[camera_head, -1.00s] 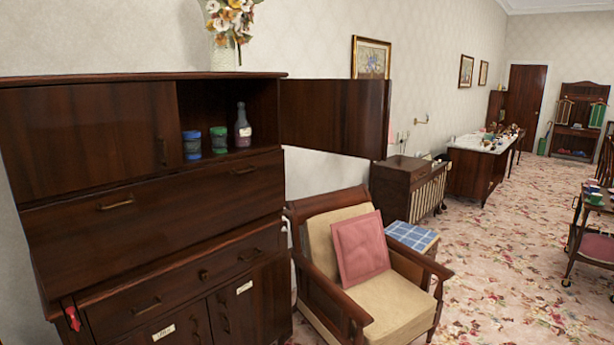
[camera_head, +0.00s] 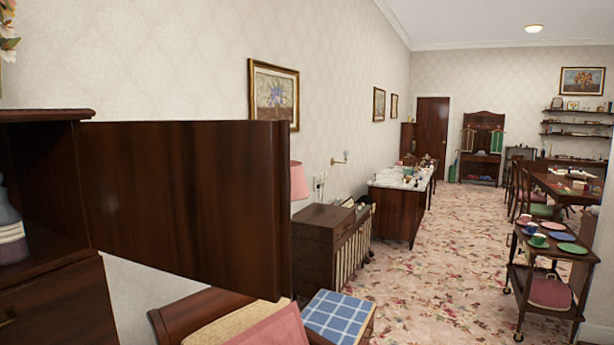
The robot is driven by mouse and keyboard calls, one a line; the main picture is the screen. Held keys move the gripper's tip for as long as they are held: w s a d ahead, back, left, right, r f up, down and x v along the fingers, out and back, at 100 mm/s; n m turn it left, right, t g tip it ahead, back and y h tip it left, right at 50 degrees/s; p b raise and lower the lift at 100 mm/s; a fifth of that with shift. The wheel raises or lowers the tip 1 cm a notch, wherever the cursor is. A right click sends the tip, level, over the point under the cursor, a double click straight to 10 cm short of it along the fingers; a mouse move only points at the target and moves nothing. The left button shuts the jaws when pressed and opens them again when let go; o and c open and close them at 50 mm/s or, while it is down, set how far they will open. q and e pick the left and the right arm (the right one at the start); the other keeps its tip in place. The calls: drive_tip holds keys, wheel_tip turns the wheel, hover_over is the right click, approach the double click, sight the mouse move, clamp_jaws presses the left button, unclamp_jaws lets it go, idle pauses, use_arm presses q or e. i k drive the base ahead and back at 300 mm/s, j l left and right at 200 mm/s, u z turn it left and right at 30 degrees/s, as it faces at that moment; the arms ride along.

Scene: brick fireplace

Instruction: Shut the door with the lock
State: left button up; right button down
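The dark wooden cabinet (camera_head: 45,310) stands at the left edge, with only its right part in view. Its right upper door (camera_head: 180,200) is swung wide open and sticks out to the right, large in the picture. I cannot make out a lock on the door face that shows. The open compartment behind the hinge side holds a grey bottle (camera_head: 8,225), cut off by the left edge. Neither of my grippers is in view.
An armchair with a pink cushion (camera_head: 268,330) stands below the open door. A stool with a blue checked top (camera_head: 342,318) is beside it. A wooden chest (camera_head: 320,240) and a long counter (camera_head: 400,185) line the wall. Patterned carpet (camera_head: 440,280) is free up to the trolley (camera_head: 540,285).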

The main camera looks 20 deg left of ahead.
sight(209, 202)
drive_tip(key=i+l+z, duration=0.35)
drive_tip(key=i, duration=0.3)
drive_tip(key=i+z, duration=0.4)
drive_tip(key=i, duration=0.25)
drive_tip(key=i+j+z, duration=0.2)
drive_tip(key=i+z, duration=0.15)
drive_tip(key=i, duration=0.25)
drive_tip(key=i+u, duration=0.15)
drive_tip(key=u, duration=0.25)
drive_tip(key=i+u, duration=0.15)
drive_tip(key=u, duration=0.25)
drive_tip(key=i+l+u, duration=0.1)
drive_tip(key=u, duration=0.3)
drive_tip(key=i+l+u, duration=0.1)
drive_tip(key=u, duration=0.3)
drive_tip(key=l+u, duration=0.1)
drive_tip(key=u, duration=2.8)
drive_tip(key=k+l+u, duration=0.1)
drive_tip(key=k, duration=0.4)
